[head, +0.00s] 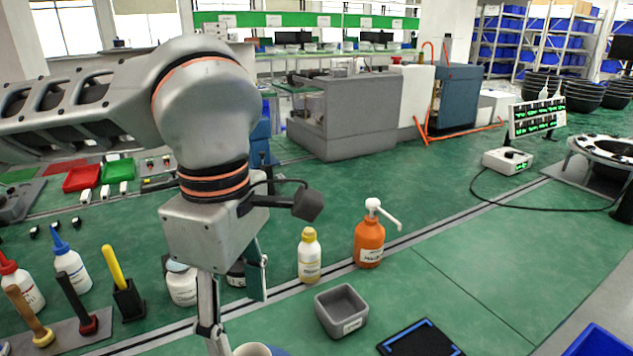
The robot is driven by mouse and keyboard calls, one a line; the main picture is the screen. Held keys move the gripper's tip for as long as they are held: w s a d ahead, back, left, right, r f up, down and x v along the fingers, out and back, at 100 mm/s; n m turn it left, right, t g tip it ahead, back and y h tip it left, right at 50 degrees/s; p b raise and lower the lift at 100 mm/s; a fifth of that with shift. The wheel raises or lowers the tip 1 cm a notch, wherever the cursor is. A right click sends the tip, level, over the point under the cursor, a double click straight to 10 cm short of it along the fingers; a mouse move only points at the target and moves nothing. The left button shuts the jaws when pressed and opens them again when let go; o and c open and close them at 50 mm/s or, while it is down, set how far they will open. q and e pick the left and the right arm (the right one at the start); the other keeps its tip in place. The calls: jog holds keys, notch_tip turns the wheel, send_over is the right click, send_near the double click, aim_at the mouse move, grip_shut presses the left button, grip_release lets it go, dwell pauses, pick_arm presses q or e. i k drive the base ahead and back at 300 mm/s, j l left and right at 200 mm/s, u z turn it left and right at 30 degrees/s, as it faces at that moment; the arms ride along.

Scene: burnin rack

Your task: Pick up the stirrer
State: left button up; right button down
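My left gripper (237,318) points down at the lower left of the head view. Its two fingers stand apart, with no object visible between the tips. A pale round cup rim (255,350) shows below it, cut off by the bottom edge. I cannot identify the stirrer for certain; it may be hidden behind my arm or out of frame. Upright handled tools stand to the left: a yellow-handled one in a black holder (128,300), a black-handled one on a red base (75,305) and a wooden-handled one (27,315). My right gripper is not in view.
A white jar (182,285) stands behind the gripper. A yellow-capped bottle (309,258), an orange pump bottle (369,243) and a grey square bin (341,310) stand to the right. A black mat (420,340) lies front right.

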aim_at(109, 256)
jog(key=k, duration=1.5)
